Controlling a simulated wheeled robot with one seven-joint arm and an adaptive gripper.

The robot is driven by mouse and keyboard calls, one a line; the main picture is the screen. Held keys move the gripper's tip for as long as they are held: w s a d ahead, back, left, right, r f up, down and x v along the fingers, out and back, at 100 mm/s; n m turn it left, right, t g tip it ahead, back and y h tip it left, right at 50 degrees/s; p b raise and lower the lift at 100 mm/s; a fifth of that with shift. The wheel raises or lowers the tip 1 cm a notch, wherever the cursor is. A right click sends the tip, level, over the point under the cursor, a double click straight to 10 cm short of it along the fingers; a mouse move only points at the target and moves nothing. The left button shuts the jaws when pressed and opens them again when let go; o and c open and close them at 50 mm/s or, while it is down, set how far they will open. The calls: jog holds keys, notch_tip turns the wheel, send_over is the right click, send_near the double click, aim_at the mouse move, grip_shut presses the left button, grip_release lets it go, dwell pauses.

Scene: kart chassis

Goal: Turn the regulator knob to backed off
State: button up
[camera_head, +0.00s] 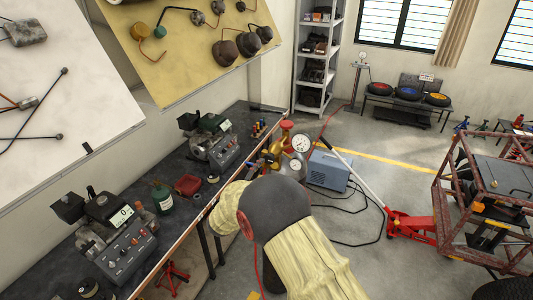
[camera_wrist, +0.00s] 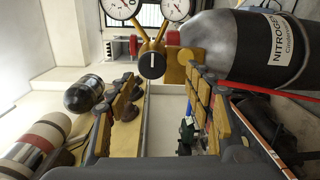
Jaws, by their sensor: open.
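The regulator knob (camera_wrist: 152,65) is a round black knob with a white line across its face, upright in the wrist view. It sits on the brass regulator below two round white gauges (camera_wrist: 121,8) (camera_wrist: 176,8). The gauges also show in the head view (camera_head: 300,144), where my arm stands in front and the knob cannot be made out. My gripper (camera_wrist: 165,92) is open, its yellow-padded fingers wide apart and nothing between them. The knob lies ahead of the fingertips, slightly left of the middle of the gap, and appears apart from both.
A dark cylinder labelled NITROGEN (camera_wrist: 250,45) is close by the right finger in the wrist view. A red hose (camera_wrist: 270,92) runs under it. In the head view, a workbench (camera_head: 165,262) with machines stands left, and a blue box (camera_head: 328,171) stands behind the regulator.

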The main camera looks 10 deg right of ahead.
aim_at(268, 161)
jog(key=shift+m+t, duration=0.3)
jog(key=shift+m, duration=0.3)
jog(key=x, duration=0.2)
jog(key=p+x, duration=0.1)
jog(key=x, duration=0.2)
jog(key=r+p+x, duration=0.1)
jog(key=x, duration=0.1)
jog(key=shift+w+d, duration=0.15)
jog(key=shift+d, duration=0.05)
jog(key=shift+c, duration=0.3)
jog(key=c, duration=1.1)
jog(key=shift+f+b, duration=0.1)
jog(key=shift+b, duration=0.2)
